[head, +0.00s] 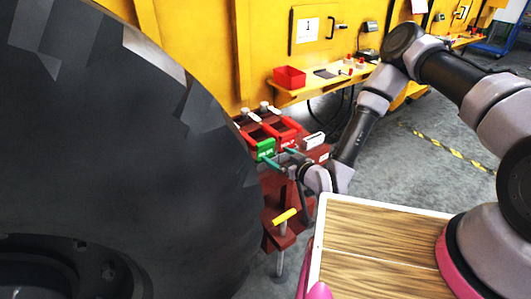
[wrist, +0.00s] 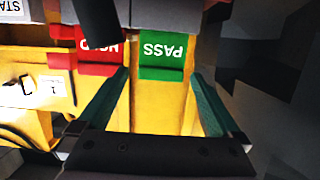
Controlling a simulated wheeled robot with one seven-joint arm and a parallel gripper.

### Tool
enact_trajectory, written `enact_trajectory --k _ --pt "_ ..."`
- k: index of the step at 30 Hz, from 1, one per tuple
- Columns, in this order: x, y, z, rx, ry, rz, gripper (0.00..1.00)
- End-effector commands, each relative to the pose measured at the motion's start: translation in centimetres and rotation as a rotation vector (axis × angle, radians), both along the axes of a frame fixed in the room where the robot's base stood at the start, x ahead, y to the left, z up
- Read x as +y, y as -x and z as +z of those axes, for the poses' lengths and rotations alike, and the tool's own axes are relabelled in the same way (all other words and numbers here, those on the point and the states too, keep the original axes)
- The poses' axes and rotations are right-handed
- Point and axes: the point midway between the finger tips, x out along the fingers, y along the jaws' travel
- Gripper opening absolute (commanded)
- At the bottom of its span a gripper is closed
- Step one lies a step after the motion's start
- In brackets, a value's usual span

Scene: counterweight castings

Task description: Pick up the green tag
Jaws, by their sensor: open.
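The green tag (wrist: 162,62) reads PASS upside down in the wrist view and hangs at the top centre, in line with the space between my fingers. My gripper (wrist: 159,75) is open, with one teal finger on each side of the tag's lower edge. I cannot tell whether the fingertips reach around it. In the head view the green tag (head: 265,148) sits at the front of a dark red stand, and my gripper (head: 274,157) is close beside it. No finger is seen pressing on the tag.
A red HOLD tag (wrist: 100,58) hangs just left of the green one in the wrist view. A huge dark casting (head: 120,150) fills the left of the head view, close to the stand. A yellow-handled part (head: 286,216) stands below. A red bin (head: 290,77) sits on the yellow shelf.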

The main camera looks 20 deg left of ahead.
Motion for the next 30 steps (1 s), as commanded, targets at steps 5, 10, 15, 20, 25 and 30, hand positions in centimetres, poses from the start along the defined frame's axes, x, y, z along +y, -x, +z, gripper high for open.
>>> enact_trajectory --k 5,10,15,20,25,30 --pt "1.5 -0.6 -0.6 -0.011 -0.009 0.001 1.0" --pt "3.5 -2.3 -1.1 -0.01 -0.009 0.001 1.0" --pt "4.4 -3.2 -1.3 -0.008 -0.008 0.0 1.0" --pt "5.9 -4.5 -1.5 -0.011 -0.008 0.001 1.0" --pt "7.6 -6.1 -1.9 -0.009 -0.008 0.0 1.0" --pt "8.1 -6.5 -2.1 -0.006 -0.007 0.0 1.0"
